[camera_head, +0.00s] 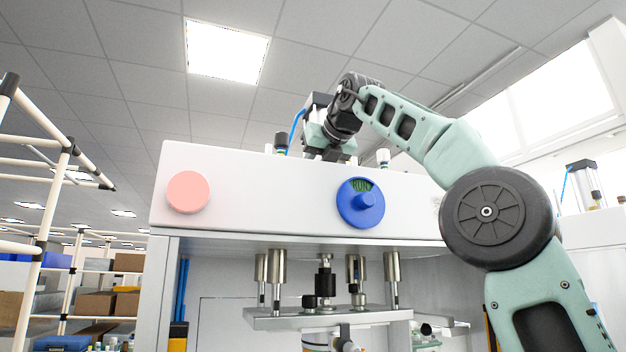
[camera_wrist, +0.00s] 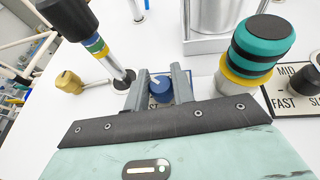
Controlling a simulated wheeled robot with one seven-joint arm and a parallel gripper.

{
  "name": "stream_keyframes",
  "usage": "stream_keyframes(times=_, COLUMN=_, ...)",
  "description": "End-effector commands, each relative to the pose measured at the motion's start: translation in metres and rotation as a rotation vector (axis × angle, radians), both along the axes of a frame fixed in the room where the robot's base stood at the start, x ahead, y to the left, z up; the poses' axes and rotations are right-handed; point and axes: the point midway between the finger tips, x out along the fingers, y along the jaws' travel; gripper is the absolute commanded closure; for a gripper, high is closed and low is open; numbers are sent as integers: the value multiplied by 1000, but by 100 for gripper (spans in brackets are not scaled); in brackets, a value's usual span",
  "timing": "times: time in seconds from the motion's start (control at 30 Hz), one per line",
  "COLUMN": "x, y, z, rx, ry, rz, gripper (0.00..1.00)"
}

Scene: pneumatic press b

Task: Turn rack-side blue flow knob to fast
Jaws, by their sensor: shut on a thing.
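The small blue flow knob (camera_wrist: 160,84) stands on top of the press in the wrist view, with a pale pointer line on its top. My gripper (camera_wrist: 159,80) has one finger on each side of this knob and is shut on it. The knob's label plate is mostly hidden by my fingers, and its setting cannot be read. In the head view my gripper (camera_head: 326,152) is above the press's top edge, and the small knob is hidden there.
A black-and-yellow post (camera_wrist: 90,38) and a brass fitting (camera_wrist: 68,82) stand left of my gripper. A teal-and-black knob (camera_wrist: 255,47) stands close on the right, beside a FAST label plate (camera_wrist: 285,103). The press front has a large blue dial (camera_head: 352,215) and pink button (camera_head: 188,192).

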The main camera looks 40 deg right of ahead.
Motion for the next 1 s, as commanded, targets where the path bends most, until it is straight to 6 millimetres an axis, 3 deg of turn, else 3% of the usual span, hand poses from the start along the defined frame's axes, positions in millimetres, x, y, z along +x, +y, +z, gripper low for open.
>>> stream_keyframes(times=0.4, x=1, y=0, z=-1, rx=2, ry=3, rz=208, gripper=98)
stream_keyframes(times=1.0, x=1, y=0, z=-1, rx=-1, ry=6, rz=256, gripper=98)
